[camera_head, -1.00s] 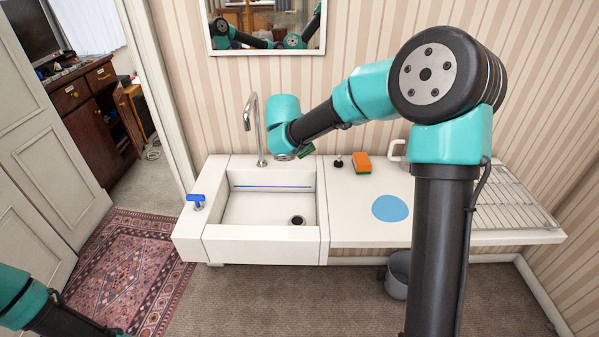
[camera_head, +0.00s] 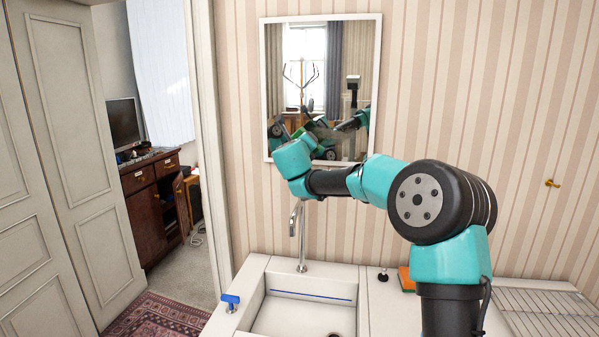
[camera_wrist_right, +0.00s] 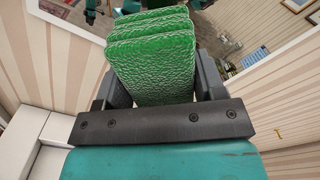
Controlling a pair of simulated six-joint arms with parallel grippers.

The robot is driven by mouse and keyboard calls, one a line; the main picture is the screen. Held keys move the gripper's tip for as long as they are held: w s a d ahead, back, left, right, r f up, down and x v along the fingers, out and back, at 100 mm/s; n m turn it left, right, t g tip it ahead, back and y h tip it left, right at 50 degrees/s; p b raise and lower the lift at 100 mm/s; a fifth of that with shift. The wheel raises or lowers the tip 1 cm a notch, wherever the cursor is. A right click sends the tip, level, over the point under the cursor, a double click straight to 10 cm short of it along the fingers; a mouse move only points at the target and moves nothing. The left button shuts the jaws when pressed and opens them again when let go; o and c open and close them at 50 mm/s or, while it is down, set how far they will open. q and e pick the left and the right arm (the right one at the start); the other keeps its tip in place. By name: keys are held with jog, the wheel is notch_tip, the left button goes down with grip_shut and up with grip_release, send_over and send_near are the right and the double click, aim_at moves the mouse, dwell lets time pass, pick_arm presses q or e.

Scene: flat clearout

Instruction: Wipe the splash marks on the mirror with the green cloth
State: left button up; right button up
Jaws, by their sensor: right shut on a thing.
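The white-framed mirror (camera_head: 336,75) hangs on the striped wall above the sink and reflects a window and my arms. Splash marks cannot be made out clearly on its glass. My right gripper (camera_wrist_right: 155,72) is shut on the folded green cloth (camera_wrist_right: 150,55), whose layers stick out past the fingers. In the head view, the right wrist is in front of the mirror's lower left part and hides most of the gripper. The mirror glass also shows beyond the cloth in the wrist view. I cannot tell whether the cloth touches the glass. My left gripper is not in view.
Below the mirror are a tap (camera_head: 300,235) and a white sink (camera_head: 257,272). A blue handle (camera_head: 230,301) stands at its left. An orange sponge (camera_head: 406,279) and a drying rack (camera_head: 548,312) are on the right. A brass wall hook (camera_head: 551,183) is farther right.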

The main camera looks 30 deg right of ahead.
aim_at(329, 135)
jog(key=shift+w+a+r, duration=0.15)
jog(key=shift+w+r, duration=0.05)
jog(key=shift+r, duration=0.4)
jog(key=shift+w, duration=0.1)
jog(key=shift+x, duration=2.95)
jog(key=shift+x, duration=1.05)
jog(key=shift+s+d, duration=1.25)
jog(key=shift+d, duration=0.15)
jog(key=shift+s+d, duration=0.55)
jog(key=shift+d, duration=0.15)
jog(key=shift+s+d, duration=0.5)
jog(key=shift+d, duration=0.25)
